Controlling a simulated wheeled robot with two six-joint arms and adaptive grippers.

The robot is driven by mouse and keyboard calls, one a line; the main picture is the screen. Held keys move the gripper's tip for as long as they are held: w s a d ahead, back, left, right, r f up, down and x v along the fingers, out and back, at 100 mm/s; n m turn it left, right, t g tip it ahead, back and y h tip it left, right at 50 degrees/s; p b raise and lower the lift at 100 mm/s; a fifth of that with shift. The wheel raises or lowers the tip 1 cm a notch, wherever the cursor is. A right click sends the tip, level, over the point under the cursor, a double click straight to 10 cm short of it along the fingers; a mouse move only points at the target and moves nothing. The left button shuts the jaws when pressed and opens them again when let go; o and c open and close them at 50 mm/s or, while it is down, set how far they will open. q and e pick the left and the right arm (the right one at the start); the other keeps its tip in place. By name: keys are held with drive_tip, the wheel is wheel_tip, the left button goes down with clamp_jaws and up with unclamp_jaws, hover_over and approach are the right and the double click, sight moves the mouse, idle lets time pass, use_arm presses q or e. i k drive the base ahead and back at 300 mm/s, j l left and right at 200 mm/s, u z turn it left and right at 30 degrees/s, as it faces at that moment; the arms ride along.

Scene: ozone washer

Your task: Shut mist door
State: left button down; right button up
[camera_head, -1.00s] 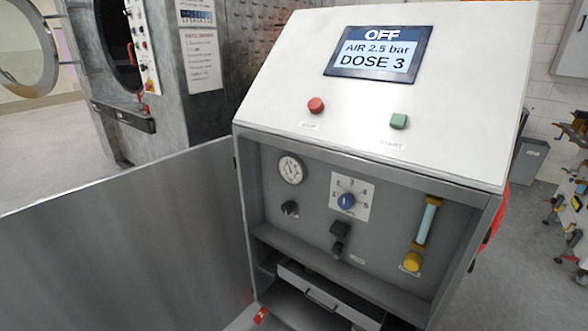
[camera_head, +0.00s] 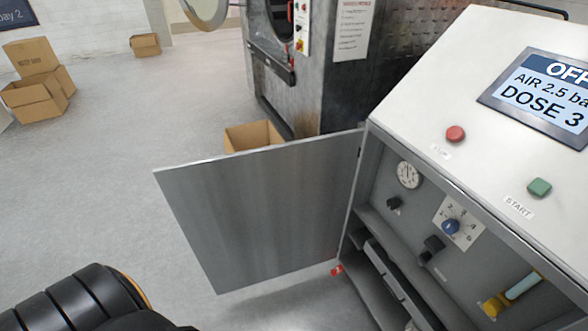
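The mist door (camera_head: 265,210) is a flat grey metal panel. It stands wide open, swung out to the left of the cabinet (camera_head: 375,150), joined along the cabinet's left front edge. Behind the opening are a gauge (camera_head: 408,174), a blue dose dial (camera_head: 451,227), dark knobs, a yellow-based tube (camera_head: 510,292) and a drawer (camera_head: 395,275). A black ribbed arm part of mine shows at the lower left, apart from the door. Neither gripper's fingers are visible.
A washer machine (camera_head: 320,60) stands behind the door, with an open cardboard box (camera_head: 253,136) beside it. More boxes (camera_head: 35,80) lie at the far left. The grey floor (camera_head: 120,190) left of the door is clear.

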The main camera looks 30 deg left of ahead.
sight(252, 216)
drive_tip(key=j, duration=1.25)
drive_tip(key=i+j, duration=0.15)
drive_tip(key=j, duration=2.4)
drive_tip(key=j+z, duration=0.45)
drive_tip(key=j, duration=0.3)
drive_tip(key=k+j+z, duration=0.1)
drive_tip(key=j+z, duration=0.3)
drive_tip(key=j, duration=0.3)
drive_tip(key=z, duration=0.85)
